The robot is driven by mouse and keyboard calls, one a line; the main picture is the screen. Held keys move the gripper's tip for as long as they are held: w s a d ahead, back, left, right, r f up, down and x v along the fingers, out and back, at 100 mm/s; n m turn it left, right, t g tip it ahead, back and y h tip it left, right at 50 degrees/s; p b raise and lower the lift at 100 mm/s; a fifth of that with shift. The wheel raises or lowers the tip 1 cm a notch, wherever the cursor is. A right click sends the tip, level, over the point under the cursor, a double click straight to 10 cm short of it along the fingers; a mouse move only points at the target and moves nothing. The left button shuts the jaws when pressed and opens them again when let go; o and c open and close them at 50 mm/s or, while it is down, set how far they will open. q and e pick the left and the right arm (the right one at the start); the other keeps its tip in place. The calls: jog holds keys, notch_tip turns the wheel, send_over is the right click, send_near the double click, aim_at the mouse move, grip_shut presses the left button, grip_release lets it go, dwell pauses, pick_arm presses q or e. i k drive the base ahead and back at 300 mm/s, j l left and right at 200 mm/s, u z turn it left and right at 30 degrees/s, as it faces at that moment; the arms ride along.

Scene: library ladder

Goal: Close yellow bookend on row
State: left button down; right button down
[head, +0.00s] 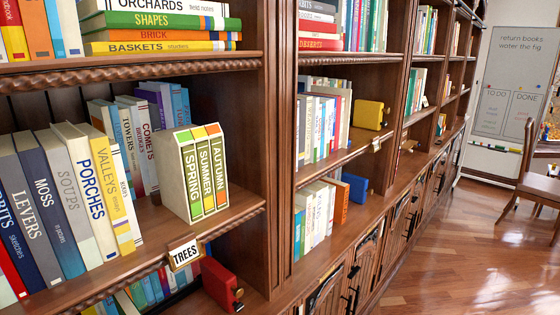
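The yellow bookend (369,114) stands upright on the middle shelf of the second bay, near that shelf's front. The row of books (322,120) on the same shelf is to its left, with white, red, green and blue spines. A narrow space seems to lie between the row's right end and the bookend, but its true width is hard to tell at this angle. Neither of my grippers is in view.
A blue bookend (355,187) stands on the shelf below, and a red bookend (221,284) is low in the near bay. A SPRING, SUMMER, AUTUMN box set (192,172) stands above a TREES label (185,254). A chair (534,185) is at right; the wooden floor (470,260) is clear.

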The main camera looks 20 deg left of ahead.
aim_at(369, 114)
jog(key=i+l, duration=0.7)
jog(key=i, duration=0.25)
jog(key=u, duration=0.45)
jog(key=i+l+u, duration=0.1)
jog(key=u, duration=0.8)
jog(key=l+u, duration=0.15)
jog(key=u, duration=0.3)
jog(key=l+u, duration=0.1)
jog(key=u, duration=0.35)
jog(key=j+z, duration=0.1)
jog(key=z, duration=1.85)
